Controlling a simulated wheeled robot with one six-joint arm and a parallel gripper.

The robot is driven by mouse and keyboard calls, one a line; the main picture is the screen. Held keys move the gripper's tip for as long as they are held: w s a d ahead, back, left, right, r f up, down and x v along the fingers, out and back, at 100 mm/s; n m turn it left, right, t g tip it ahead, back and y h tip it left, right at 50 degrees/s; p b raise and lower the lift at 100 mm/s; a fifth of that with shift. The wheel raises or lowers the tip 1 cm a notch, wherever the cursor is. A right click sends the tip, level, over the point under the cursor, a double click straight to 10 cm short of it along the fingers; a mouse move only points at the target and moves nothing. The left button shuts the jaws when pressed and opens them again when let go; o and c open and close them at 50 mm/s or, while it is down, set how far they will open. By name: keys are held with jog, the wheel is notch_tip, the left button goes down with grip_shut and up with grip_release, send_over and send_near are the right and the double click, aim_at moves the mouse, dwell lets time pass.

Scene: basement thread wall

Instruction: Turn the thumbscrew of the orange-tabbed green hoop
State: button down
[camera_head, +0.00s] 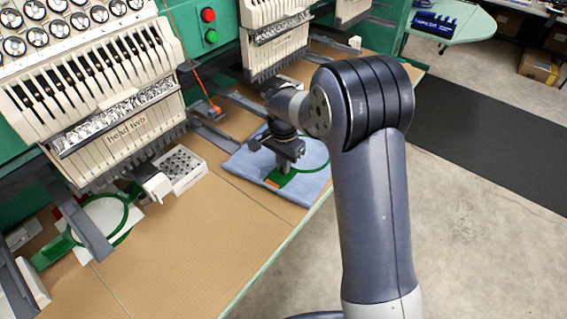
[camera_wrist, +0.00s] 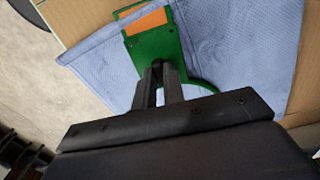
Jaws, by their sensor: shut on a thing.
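The orange-tabbed green hoop (camera_head: 312,148) lies on a folded blue cloth (camera_head: 236,165) on the wooden table. Its green bracket (camera_wrist: 180,40) with the orange tab (camera_wrist: 146,25) shows at the top of the wrist view, and the tab (camera_head: 273,182) also shows in the head view. My gripper (camera_wrist: 158,70) points down at the bracket's near edge. Its fingers are shut on a small dark part there, seemingly the thumbscrew, which the fingertips mostly hide. My arm and gripper cover part of the hoop in the head view.
Another green hoop (camera_head: 101,222) lies at the left under a machine head marked "head two" (camera_head: 120,125). A white box with dark holes (camera_head: 181,168) stands left of the cloth. Grey machine arms (camera_head: 212,137) reach over the table. The front tabletop (camera_head: 200,250) is clear.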

dwell(0.3)
jog(key=c, duration=1.5)
grip_release()
notch_tip(320, 180, up, 11)
jog(key=shift+f, duration=0.1)
notch_tip(320, 180, down, 11)
jog(key=shift+r, duration=0.1)
